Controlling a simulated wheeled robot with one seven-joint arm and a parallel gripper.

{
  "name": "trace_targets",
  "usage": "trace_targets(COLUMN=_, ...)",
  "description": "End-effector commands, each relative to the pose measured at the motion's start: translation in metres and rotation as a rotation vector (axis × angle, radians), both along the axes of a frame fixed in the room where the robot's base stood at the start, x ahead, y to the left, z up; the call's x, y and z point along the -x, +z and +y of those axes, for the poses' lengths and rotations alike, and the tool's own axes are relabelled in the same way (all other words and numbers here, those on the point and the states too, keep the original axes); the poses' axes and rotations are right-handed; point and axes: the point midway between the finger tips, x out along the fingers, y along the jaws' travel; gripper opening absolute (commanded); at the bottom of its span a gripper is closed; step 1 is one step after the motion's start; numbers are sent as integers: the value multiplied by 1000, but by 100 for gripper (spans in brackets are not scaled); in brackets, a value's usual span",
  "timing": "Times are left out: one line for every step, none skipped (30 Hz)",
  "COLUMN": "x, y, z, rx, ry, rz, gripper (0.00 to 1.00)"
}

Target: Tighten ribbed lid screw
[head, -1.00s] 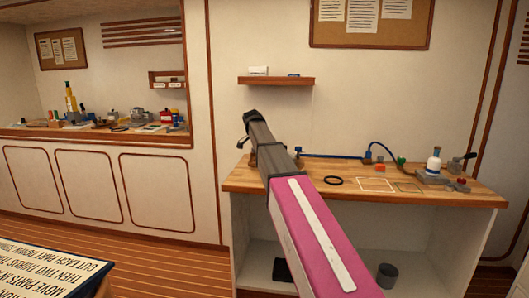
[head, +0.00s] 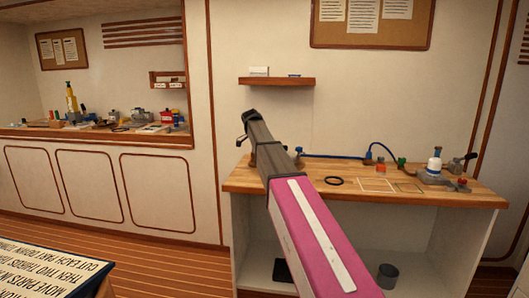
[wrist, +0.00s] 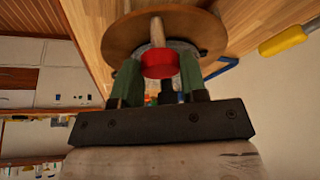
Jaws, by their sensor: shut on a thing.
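In the wrist view, my gripper (wrist: 160,76) has its two green fingers on either side of a round red part (wrist: 159,63) and is shut on it. I cannot make out ribs on the red part. A pale rod (wrist: 157,29) stands beyond it, in front of a round brown disc (wrist: 122,38). A grey rim shows partly behind the red part. In the head view, my arm reaches over the left end of the bench and hides the gripper and what it holds.
The wooden bench (head: 460,198) carries a black ring (head: 334,180), a blue hose (head: 383,147) and a white bottle (head: 434,164) by grey hardware at the right. A shelf (head: 276,82) hangs above. A yellow-handled thing (wrist: 283,40) shows in the wrist view.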

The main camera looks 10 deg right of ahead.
Motion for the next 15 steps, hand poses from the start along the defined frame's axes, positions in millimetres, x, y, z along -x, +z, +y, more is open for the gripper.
trace_targets(x=0, y=0, z=0, rx=-1, ry=-1, rz=0, gripper=16)
trace_targets(x=0, y=0, z=0, rx=-1, ry=-1, rz=0, gripper=16)
trace_targets(x=0, y=0, z=0, rx=-1, ry=-1, rz=0, gripper=52)
trace_targets(x=0, y=0, z=0, rx=-1, ry=-1, rz=0, gripper=62)
trace_targets(x=0, y=0, z=0, rx=-1, ry=-1, rz=0, gripper=65)
trace_targets(x=0, y=0, z=0, rx=0, ry=-1, rz=0, gripper=65)
trace_targets(x=0, y=0, z=0, rx=0, ry=0, rz=0, gripper=65)
trace_targets(x=0, y=0, z=0, rx=0, ry=0, rz=0, gripper=65)
trace_targets(x=0, y=0, z=0, rx=0, ry=0, rz=0, gripper=65)
trace_targets(x=0, y=0, z=0, rx=0, ry=0, rz=0, gripper=65)
trace_targets(x=0, y=0, z=0, rx=0, ry=0, rz=0, gripper=65)
trace_targets(x=0, y=0, z=0, rx=0, ry=0, rz=0, gripper=65)
trace_targets(x=0, y=1, z=0, rx=0, ry=0, rz=0, gripper=65)
trace_targets(x=0, y=1, z=1, rx=0, ry=0, rz=-1, gripper=65)
trace_targets(x=0, y=3, z=1, rx=0, ry=0, rz=-1, gripper=65)
